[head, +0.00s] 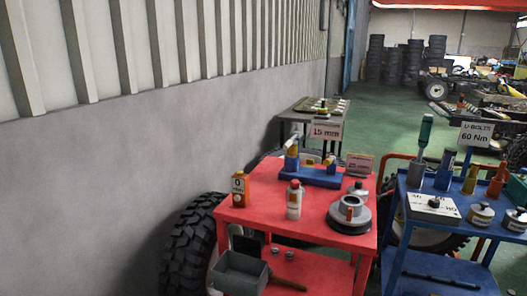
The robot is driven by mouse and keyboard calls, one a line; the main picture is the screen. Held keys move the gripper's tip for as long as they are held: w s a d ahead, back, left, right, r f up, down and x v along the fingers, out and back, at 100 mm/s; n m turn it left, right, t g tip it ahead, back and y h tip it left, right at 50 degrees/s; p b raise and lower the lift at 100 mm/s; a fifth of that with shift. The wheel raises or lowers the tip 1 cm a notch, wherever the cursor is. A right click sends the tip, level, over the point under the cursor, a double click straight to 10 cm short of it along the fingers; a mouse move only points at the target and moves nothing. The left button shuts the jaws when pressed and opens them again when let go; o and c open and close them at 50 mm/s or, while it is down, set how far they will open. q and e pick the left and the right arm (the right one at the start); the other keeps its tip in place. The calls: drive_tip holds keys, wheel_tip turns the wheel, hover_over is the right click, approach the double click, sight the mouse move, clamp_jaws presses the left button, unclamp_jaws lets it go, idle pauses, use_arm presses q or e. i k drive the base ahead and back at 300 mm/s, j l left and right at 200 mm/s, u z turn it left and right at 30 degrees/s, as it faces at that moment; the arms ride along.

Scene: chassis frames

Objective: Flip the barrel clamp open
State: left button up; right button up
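A blue fixture (318,176) lies along the back of the red cart's top (265,222). It has an upright blue block with a yellow part (292,152) at its left end and a smaller yellow part (329,160) toward its right. It looks like the barrel clamp, but it is too small here to tell whether the clamp is shut or open. Neither of my grippers is in view.
An orange can (240,189), a white bottle with a red cap (294,200) and a grey round part (349,212) stand in front of the fixture. A blue cart (449,234) with tools stands right. A tyre (190,246) and wall are left.

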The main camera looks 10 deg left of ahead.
sight(292, 141)
drive_tip(key=i+j+z, duration=0.3)
drive_tip(key=i+z, duration=0.15)
drive_tip(key=i+j+z, duration=0.45)
